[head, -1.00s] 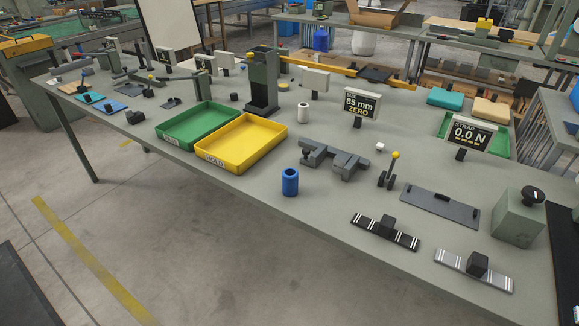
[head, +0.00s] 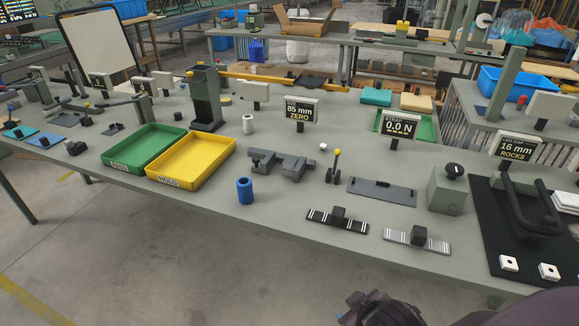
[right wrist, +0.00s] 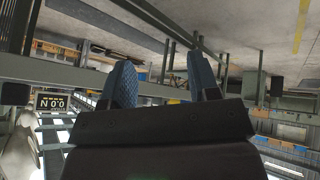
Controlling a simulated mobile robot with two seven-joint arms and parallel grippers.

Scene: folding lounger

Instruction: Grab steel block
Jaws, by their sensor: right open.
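No object is plainly marked as the steel block, and I cannot tell which one it is. A grey-green block with a black knob (head: 446,192) stands upright at the table's right part. A silver strip (head: 400,236) with a dark block on it lies near the front edge, and a black strip (head: 322,217) with a similar dark block lies to its left. My right gripper is open and empty in the right wrist view (right wrist: 164,82), its two blue-padded fingers apart. Part of my right arm shows at the bottom of the head view, short of the table. My left gripper is out of view.
On the table are a blue cup (head: 245,192), yellow tray (head: 202,166), green tray (head: 150,146), grey fixture (head: 283,165) and flat grey plate (head: 382,191). A black mat (head: 497,232) with a dark bent handle (head: 527,208) is at the right. Signs stand behind.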

